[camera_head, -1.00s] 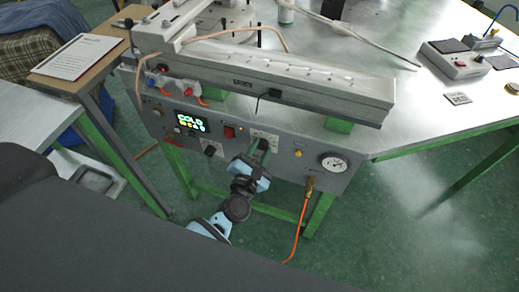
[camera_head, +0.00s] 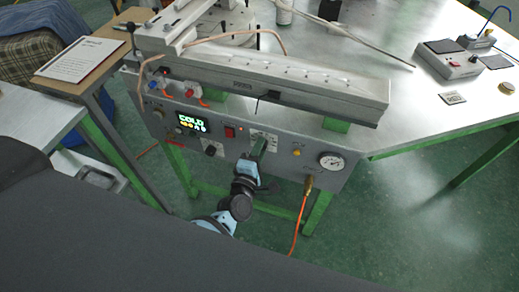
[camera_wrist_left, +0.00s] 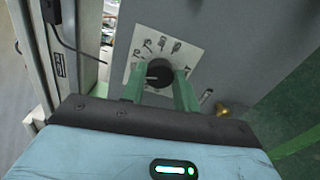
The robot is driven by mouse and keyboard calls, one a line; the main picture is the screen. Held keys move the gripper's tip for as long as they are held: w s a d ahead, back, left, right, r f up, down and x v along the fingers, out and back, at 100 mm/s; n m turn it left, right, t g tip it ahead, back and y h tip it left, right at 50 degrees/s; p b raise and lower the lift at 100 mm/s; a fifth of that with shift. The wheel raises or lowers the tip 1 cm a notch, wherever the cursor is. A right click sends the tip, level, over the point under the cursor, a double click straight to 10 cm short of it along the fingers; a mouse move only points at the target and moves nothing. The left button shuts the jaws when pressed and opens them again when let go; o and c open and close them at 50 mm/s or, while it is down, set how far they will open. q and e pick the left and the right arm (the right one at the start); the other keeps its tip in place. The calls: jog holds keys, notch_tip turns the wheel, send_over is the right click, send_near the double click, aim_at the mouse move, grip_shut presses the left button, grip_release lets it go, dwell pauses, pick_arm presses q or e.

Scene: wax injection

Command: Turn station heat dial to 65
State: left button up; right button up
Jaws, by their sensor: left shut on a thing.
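The heat dial (camera_wrist_left: 159,73) is a round black knob on a white scale plate in the left wrist view. Its white mark points left, below the printed 70; the left finger partly hides that side of the scale, so I cannot read the exact value. My left gripper (camera_wrist_left: 160,76) has its green fingers on both sides of the knob and is shut on it. In the head view my left gripper (camera_head: 259,145) is at the station's grey front panel (camera_head: 228,150) and hides the knob. My right gripper is not in view.
A lit display (camera_head: 192,122) reads COLD, beside a red switch (camera_head: 229,132). A pressure gauge (camera_head: 332,161) and a brass fitting with an orange hose (camera_head: 299,220) are right of my gripper. A long grey housing (camera_head: 280,82) overhangs the panel.

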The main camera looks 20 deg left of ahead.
pick_arm(q)
jog(key=shift+m, duration=0.3)
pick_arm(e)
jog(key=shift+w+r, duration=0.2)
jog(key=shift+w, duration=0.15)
pick_arm(q)
jog(key=o, duration=1)
jog(key=shift+c, duration=0.2)
jog(key=shift+s, duration=0.1)
jog(key=s, duration=0.7)
jog(key=shift+s, duration=0.35)
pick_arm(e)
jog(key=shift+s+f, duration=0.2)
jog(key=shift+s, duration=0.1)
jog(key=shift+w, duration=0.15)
